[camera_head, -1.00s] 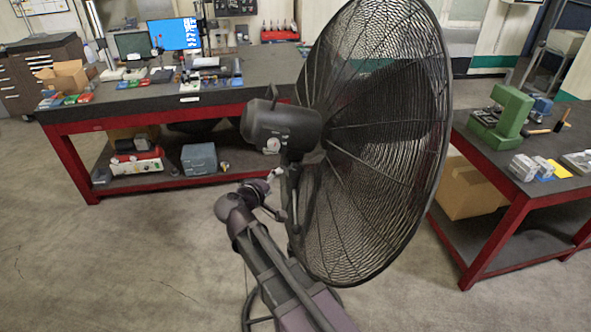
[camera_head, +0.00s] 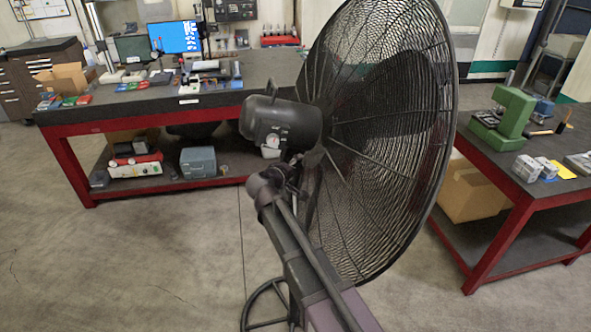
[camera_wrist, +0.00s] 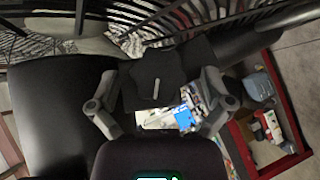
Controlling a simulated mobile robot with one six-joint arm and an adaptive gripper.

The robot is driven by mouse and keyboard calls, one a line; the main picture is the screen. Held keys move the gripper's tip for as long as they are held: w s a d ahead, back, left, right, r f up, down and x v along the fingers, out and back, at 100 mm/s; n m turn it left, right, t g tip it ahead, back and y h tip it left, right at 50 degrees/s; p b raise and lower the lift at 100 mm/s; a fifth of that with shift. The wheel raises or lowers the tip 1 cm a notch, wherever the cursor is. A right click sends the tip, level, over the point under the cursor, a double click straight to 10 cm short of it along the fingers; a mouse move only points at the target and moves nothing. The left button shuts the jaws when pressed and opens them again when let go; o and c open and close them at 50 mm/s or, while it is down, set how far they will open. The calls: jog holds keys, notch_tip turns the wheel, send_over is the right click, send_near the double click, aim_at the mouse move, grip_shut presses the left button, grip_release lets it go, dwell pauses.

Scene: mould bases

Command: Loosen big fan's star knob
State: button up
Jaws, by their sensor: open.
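The big fan (camera_head: 395,140) stands in the middle of the head view, with its black wire cage to the right and its dark motor housing (camera_head: 287,125) to the left. In the wrist view, the dark star knob (camera_wrist: 153,80) with a pale mark lies just ahead of my gripper (camera_wrist: 160,103). The fingers are spread to either side of the knob, and I see no grip on it. Whether they touch it I cannot tell. In the head view my gripper (camera_head: 290,174) is under the motor housing at the fan's neck, and the knob is hidden.
A red-framed workbench (camera_head: 150,105) with a monitor and small tools stands behind at the left. Another bench (camera_head: 545,195) at the right carries a green machine (camera_head: 505,112) and has a cardboard box (camera_head: 470,190) below. Open floor lies at the left front.

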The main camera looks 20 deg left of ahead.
jog(key=shift+w, duration=0.25)
jog(key=c, duration=1.1)
jog(key=shift+c, duration=0.2)
